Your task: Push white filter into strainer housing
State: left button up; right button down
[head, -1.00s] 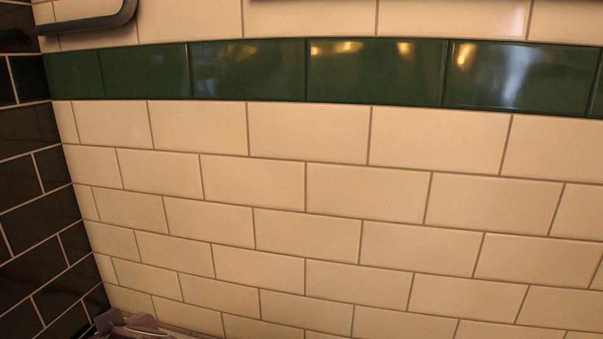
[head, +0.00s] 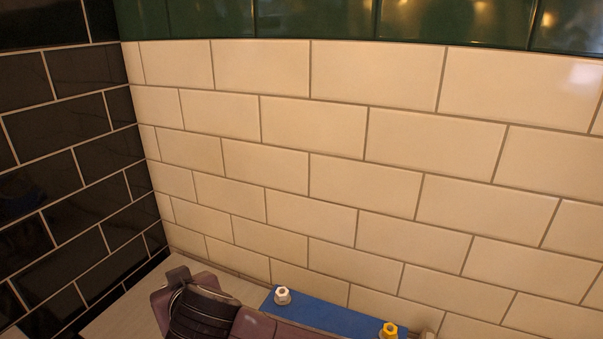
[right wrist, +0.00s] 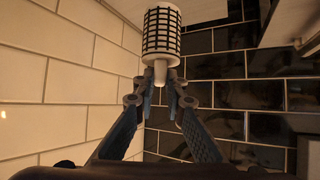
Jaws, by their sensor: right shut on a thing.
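In the right wrist view, the white filter (right wrist: 161,35) is a cylinder with white ends and a dark grid around its middle, and a short white stem below. My right gripper (right wrist: 161,84) is shut on this stem, with one finger on each side. The filter extends beyond the fingertips, toward the top of that view. I cannot make out a strainer housing in either view. My left gripper does not show, and the right gripper is not visible in the head view.
A mauve object with a black ribbed part (head: 200,315) is at the bottom of the head view. Beside it is a blue slab (head: 330,313) with a white fitting (head: 282,295) and a yellow fitting (head: 389,330). Cream and black tiled walls meet behind a pale worktop (head: 120,315).

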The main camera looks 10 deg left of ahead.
jog(key=shift+f+b, duration=1.5)
jog(key=shift+f, duration=1.3)
jog(key=shift+p, duration=0.55)
jog(key=shift+d+f+b, duration=0.1)
jog(key=shift+f+b, duration=0.55)
jog(key=shift+f, duration=0.45)
jog(key=shift+f, duration=0.45)
jog(key=shift+f+b, duration=0.6)
jog(key=shift+f, duration=0.05)
jog(key=shift+f+b, duration=1.05)
jog(key=shift+f, duration=0.85)
jog(key=c, duration=1.9)
grip_release()
